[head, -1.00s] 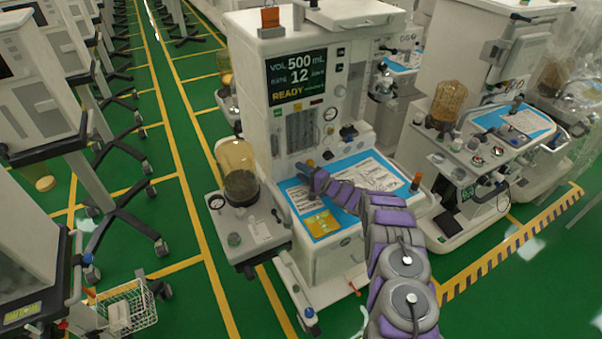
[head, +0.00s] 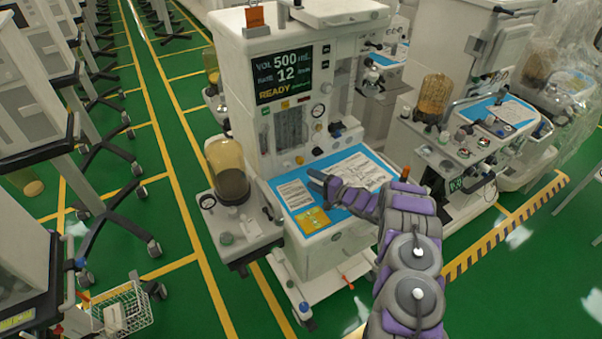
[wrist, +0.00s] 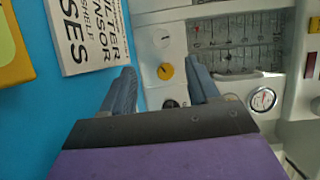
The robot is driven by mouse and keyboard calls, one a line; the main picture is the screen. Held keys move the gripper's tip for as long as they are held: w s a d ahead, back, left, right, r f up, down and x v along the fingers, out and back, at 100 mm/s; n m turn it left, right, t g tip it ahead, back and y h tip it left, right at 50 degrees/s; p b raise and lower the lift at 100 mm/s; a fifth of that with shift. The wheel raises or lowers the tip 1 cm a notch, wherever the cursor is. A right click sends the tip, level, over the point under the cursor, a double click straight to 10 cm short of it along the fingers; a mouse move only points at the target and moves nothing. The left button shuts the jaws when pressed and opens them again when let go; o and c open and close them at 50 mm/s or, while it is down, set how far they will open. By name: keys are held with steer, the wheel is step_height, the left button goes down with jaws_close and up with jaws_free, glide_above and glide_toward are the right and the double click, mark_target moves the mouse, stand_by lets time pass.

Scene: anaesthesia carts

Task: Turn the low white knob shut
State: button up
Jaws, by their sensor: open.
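The low white knob (head: 285,166) is at the left of a short row of knobs at the foot of the machine's front panel. It also shows in the wrist view (wrist: 161,38), above the orange-yellow knob. My gripper (head: 319,181) is over the blue work surface, in front of the panel and to the right of the white knob. In the wrist view my gripper (wrist: 160,82) is open and empty. The orange-yellow knob (wrist: 165,71) appears between its fingers, and the white knob lies beyond them toward the top. I cannot see a mark showing the knob's setting.
A dark knob (wrist: 171,103) is at the other end of the row. A round gauge (wrist: 263,99) and flow tubes (head: 291,130) are on the panel above. Papers (head: 362,172) and a yellow card (head: 313,220) lie on the blue surface. An amber canister (head: 228,172) stands left.

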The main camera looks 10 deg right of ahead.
steer(key=v, duration=0.7)
steer(key=shift+d+p, duration=0.1)
steer(key=shift+p, duration=0.2)
steer(key=shift+w+r+n, duration=0.25)
steer(key=shift+r+n, duration=0.05)
steer(key=w+a+r+n+h+b, duration=0.2)
steer(key=a+r+n+h, duration=0.1)
steer(key=r+n, duration=0.15)
steer(key=n+h+b, duration=0.1)
steer(key=n+h, duration=0.3)
steer(key=n, duration=0.4)
glide_toward(288, 167)
steer(key=shift+g, duration=0.3)
steer(key=b+x, duration=0.3)
steer(key=x, duration=0.6)
steer(key=shift+w+r, duration=0.15)
